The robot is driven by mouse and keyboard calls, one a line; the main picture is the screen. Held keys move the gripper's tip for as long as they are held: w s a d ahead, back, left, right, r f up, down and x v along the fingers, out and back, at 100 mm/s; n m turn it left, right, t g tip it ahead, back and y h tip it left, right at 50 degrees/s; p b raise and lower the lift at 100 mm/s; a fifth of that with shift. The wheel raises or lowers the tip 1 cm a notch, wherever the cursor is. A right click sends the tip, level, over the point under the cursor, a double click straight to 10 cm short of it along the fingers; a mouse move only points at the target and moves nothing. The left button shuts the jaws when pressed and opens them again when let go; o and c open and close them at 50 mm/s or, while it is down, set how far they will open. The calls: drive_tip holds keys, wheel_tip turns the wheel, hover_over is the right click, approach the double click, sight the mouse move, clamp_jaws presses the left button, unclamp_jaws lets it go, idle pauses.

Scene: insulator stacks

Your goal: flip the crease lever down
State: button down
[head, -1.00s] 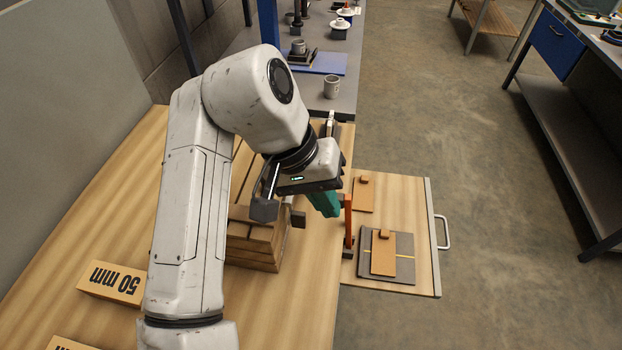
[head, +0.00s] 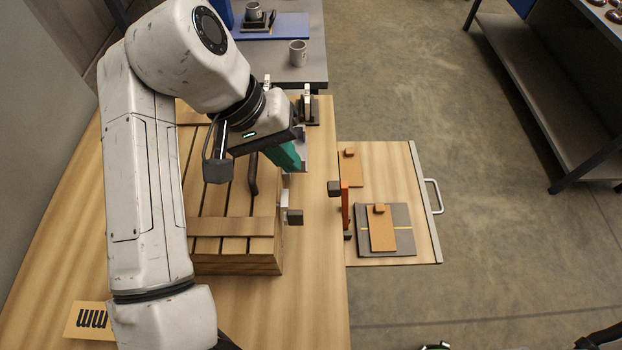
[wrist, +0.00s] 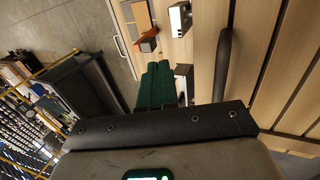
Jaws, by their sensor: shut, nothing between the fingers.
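An orange-red lever (head: 345,205) with a dark block-shaped end (head: 334,188) stands at the bench's right edge in the head view. I take it to be the crease lever; its orange part also shows near the top of the wrist view (wrist: 149,45). It looks upright. My gripper (head: 290,158) has green fingers, closed together and empty. It is up and left of the lever, near the slatted wooden crate, and apart from the lever. The green fingers also show in the wrist view (wrist: 156,85). The lever's foot is partly hard to make out.
The slatted crate (head: 235,255) with a dark handle (head: 253,174) stands left of the lever. A metal latch with a dark block (head: 294,217) sticks out from its side. A pull-out board (head: 425,220) holds a grey plate and orange tags. Bare bench lies between crate and lever.

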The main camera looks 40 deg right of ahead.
drive_tip(key=shift+f, duration=0.1)
drive_tip(key=x, duration=1)
drive_tip(key=shift+p, duration=0.45)
drive_tip(key=shift+d, duration=0.15)
